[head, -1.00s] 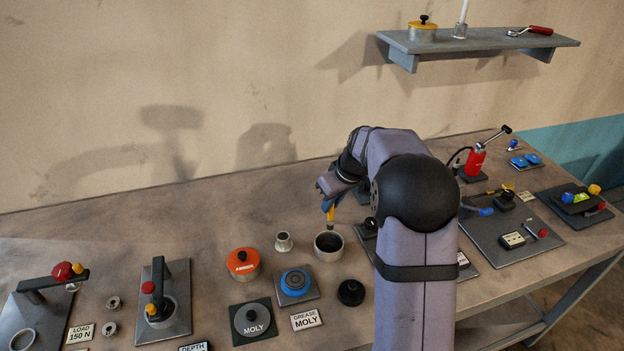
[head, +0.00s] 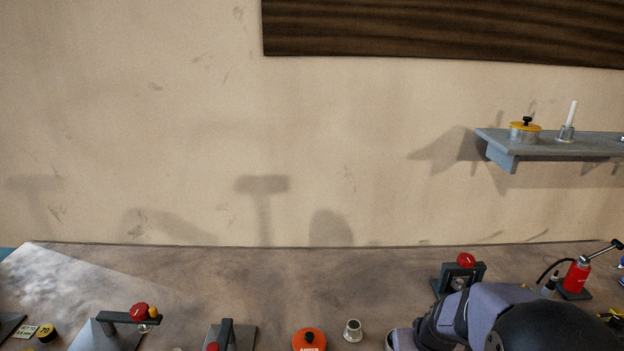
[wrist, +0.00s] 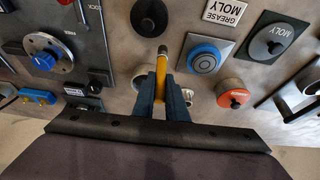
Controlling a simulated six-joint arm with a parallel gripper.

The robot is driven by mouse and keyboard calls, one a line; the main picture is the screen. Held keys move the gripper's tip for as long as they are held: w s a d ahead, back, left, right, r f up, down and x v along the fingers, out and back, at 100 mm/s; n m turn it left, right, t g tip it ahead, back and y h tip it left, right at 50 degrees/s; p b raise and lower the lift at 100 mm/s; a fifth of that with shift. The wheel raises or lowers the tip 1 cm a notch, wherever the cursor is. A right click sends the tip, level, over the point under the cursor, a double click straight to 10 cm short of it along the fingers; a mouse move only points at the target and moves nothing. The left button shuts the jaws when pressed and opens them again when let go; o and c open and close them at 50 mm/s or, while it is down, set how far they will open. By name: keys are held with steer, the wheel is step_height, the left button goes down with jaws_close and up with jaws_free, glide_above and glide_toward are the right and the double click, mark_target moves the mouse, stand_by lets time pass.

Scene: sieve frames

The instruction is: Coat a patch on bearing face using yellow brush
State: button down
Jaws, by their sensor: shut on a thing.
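In the wrist view my gripper (wrist: 161,98) is shut on the yellow brush (wrist: 161,70), whose dark tip points away from the palm, over the bench. An open round pot (wrist: 141,80) shows partly behind the brush and fingers; I cannot tell whether the tip is inside or clear of it. No part is clearly marked as the bearing face; a round metal flange with a blue knob (wrist: 42,60) is at the left. The head view shows only part of my arm at lower right, not the brush.
In the wrist view, a blue ringed disc (wrist: 203,59), a black MOLY disc (wrist: 267,46), an orange-lidded tin (wrist: 234,97) and a black knob (wrist: 149,17) surround the brush. In the head view, a wall shelf (head: 505,141) and a red pump (head: 577,274) are at the right.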

steer(key=shift+s+f, duration=0.1)
steer(key=shift+s, duration=0.2)
steer(key=shift+a, duration=0.1)
steer(key=w+a+r+p, duration=0.3)
steer(key=a+r+p, duration=0.2)
steer(key=a, duration=0.8)
steer(key=shift+w+r+p, duration=0.15)
steer(key=shift+r+p, duration=0.15)
steer(key=shift+r, duration=0.65)
